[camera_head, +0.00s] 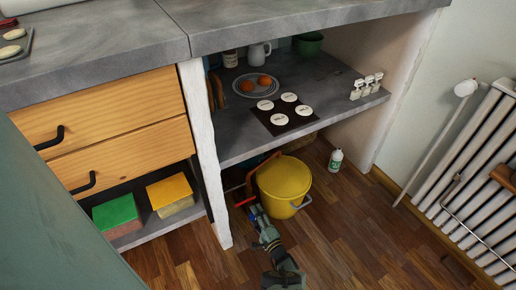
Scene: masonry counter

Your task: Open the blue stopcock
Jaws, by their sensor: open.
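My gripper (257,217) reaches in from the bottom of the view, under the counter, just left of a yellow bucket. It is open. A small blue piece (252,209) shows right at its fingertips and looks like the blue stopcock's handle. Whether the fingers touch it or stand around it cannot be told at this size. A red handle (244,202) lies just beyond and to the left of it. The pipework behind is dark and mostly hidden.
The yellow bucket (284,181) stands close on the right. A white bottle with a green label (335,161) stands further right on the wooden floor. A white post (207,150) rises on the left. The grey shelf (235,146) hangs above.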

